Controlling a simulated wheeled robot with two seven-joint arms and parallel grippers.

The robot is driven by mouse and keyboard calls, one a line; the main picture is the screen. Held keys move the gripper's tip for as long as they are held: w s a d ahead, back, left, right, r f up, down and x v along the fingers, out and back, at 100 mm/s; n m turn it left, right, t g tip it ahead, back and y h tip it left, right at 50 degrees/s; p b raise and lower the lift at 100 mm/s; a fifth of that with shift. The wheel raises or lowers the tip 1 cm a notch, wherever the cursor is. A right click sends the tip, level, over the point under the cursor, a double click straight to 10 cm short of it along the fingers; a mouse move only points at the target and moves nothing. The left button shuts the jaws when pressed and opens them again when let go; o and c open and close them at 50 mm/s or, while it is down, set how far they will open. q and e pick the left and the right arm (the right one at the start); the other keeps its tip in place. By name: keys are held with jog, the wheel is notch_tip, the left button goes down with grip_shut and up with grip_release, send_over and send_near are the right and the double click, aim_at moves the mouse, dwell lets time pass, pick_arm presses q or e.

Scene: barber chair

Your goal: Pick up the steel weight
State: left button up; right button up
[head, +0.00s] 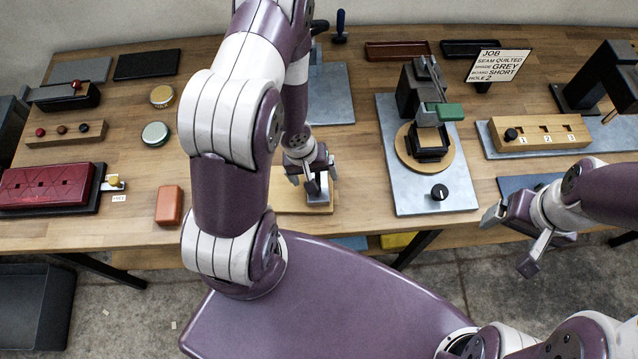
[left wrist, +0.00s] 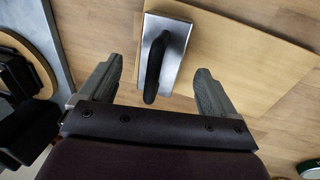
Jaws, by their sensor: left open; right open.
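The steel weight (left wrist: 176,60) is a silver block with a black handle on top, and it sits on a light wooden board (left wrist: 235,55) in the left wrist view. In the head view the weight (head: 319,190) shows partly behind my left gripper (head: 308,178). My left gripper is open above it; in the left wrist view its two fingers (left wrist: 152,92) stand apart on either side of the handle's near end, without visible contact. My right gripper (head: 510,240) is open and empty in front of the table's right part.
A grey plate with a clamp fixture (head: 437,190) stands right of the weight. An orange block (head: 170,204) and a red padded panel (head: 50,187) lie to the left. A wooden block with numbered slots (head: 540,133) and a job sign (head: 499,65) stand at the right.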

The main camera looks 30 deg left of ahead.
pick_arm(q)
jog(key=x, duration=0.2)
jog(key=shift+s+f, duration=0.15)
jog(key=shift+f, duration=0.25)
jog(key=shift+d, duration=0.1)
jog(key=shift+c, duration=0.6)
grip_shut()
jog(key=shift+w, duration=0.25)
